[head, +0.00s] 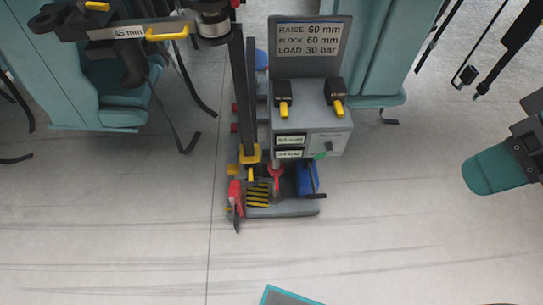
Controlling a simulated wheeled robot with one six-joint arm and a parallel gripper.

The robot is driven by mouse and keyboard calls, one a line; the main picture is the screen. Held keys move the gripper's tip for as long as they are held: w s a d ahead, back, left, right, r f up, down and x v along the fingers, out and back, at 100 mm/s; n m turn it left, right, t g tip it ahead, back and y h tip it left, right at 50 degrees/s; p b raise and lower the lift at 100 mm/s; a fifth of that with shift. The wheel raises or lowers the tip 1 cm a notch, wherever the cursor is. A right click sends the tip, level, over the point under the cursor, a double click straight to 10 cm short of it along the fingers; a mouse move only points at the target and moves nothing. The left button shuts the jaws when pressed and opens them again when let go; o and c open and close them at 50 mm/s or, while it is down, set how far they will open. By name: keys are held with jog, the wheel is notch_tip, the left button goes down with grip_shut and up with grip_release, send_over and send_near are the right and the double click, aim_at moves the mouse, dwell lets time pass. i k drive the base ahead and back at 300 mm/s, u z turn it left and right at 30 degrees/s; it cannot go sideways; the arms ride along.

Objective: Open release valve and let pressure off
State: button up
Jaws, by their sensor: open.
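A grey wheeled-looking jack unit (262,211) stands on the floor at centre. Its grey box carries two black blocks with yellow levers, a left one (283,97) and a right one (337,97), both pointing down in the picture. A red forked part (275,172) and a blue part with a dark handle (307,179) sit low on the base. I cannot tell which part is the release valve. My gripper cannot be made out.
A sign (310,42) reads RAISE 60 mm, BLOCK 60 mm, LOAD 30 bar. A bar labelled 45 mm (118,32) reaches left from the dark mast. Teal train parts (368,50) flank the unit, with hanging straps. A teal pad (492,172) is at right. Open floor (150,220) lies in front.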

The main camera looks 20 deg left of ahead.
aim_at(328, 145)
jog(key=z, duration=1.2)
jog(key=k, duration=0.85)
jog(key=u, duration=0.8)
